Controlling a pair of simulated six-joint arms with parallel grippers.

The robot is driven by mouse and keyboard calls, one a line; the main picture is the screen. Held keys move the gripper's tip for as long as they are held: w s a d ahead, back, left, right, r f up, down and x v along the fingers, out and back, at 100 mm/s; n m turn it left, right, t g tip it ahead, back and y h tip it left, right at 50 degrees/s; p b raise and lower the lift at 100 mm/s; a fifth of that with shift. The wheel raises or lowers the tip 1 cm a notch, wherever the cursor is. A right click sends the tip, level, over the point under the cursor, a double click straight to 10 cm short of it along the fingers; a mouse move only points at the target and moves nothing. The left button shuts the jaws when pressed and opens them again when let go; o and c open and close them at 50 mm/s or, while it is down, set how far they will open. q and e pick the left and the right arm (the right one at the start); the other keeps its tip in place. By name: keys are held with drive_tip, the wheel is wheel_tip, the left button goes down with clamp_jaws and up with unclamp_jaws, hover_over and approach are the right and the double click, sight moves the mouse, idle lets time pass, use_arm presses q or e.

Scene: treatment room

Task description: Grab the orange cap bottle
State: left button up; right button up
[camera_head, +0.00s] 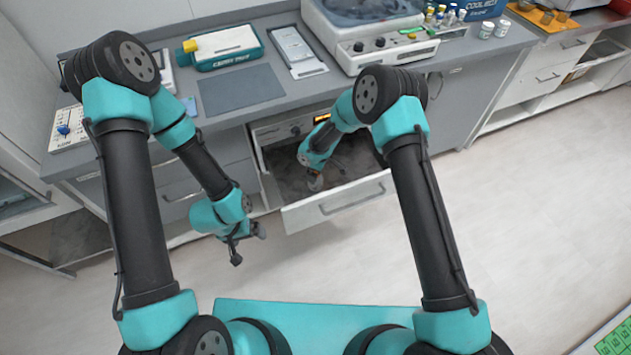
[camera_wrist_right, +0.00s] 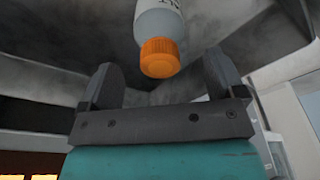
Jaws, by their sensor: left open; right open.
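The orange cap bottle (camera_wrist_right: 160,57) shows in the right wrist view, a pale body with dark lettering and a ribbed orange cap. Its cap end lies between the two spread fingers of my right gripper (camera_wrist_right: 163,78), with gaps on both sides; the top of the bottle is cut off by the frame. In the head view my right gripper (camera_head: 315,182) reaches down into the open drawer (camera_head: 345,200), and the bottle is mostly hidden there. My left gripper (camera_head: 249,246) is open and empty, hanging over the floor left of the drawer.
The drawer's walls surround my right gripper closely. On the grey counter stand a teal and white case (camera_head: 222,48), a white flat device (camera_head: 298,50), a large machine (camera_head: 375,40) and several small bottles at the right.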

drive_tip(key=f, duration=0.4)
drive_tip(key=shift+a+f, duration=0.1)
drive_tip(key=shift+a, duration=0.2)
drive_tip(key=c, duration=1.1)
